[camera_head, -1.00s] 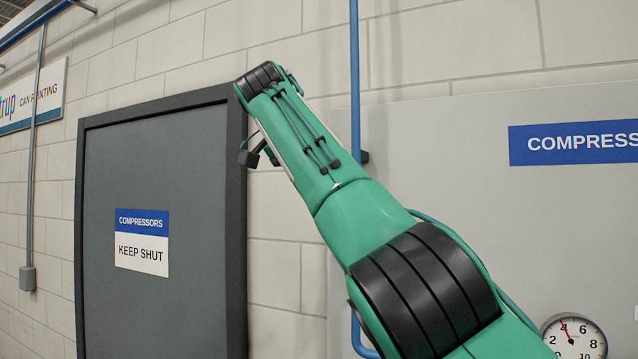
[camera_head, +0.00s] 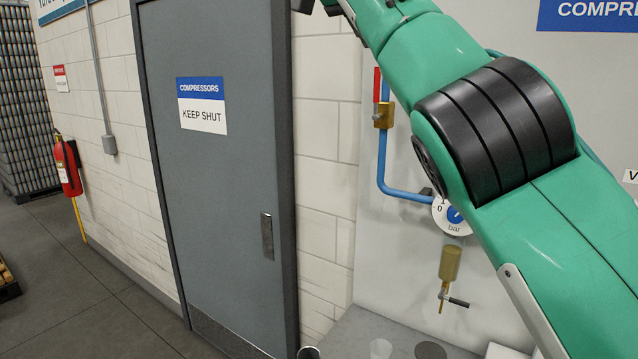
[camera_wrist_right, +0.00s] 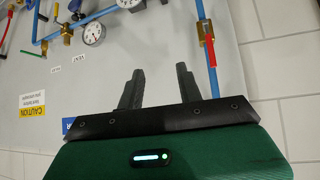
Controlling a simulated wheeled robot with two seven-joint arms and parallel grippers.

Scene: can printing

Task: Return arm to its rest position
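My right arm (camera_head: 495,130) comes in from the lower right in the head view and reaches up past the top edge. Its hand is out of that view. My right gripper (camera_wrist_right: 160,68) shows in the right wrist view, its two dark fingers apart with nothing between them. It is raised in front of the light panel and wall. My left gripper and left arm are in neither view.
A grey door (camera_head: 225,170) stands left of the arm. A blue pipe (camera_head: 400,192) with a brass valve (camera_head: 384,114), a gauge (camera_head: 453,214) and a small tap (camera_head: 450,265) is behind it. A fire extinguisher (camera_head: 68,168) hangs at the left. Floor (camera_head: 80,290) at lower left is clear.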

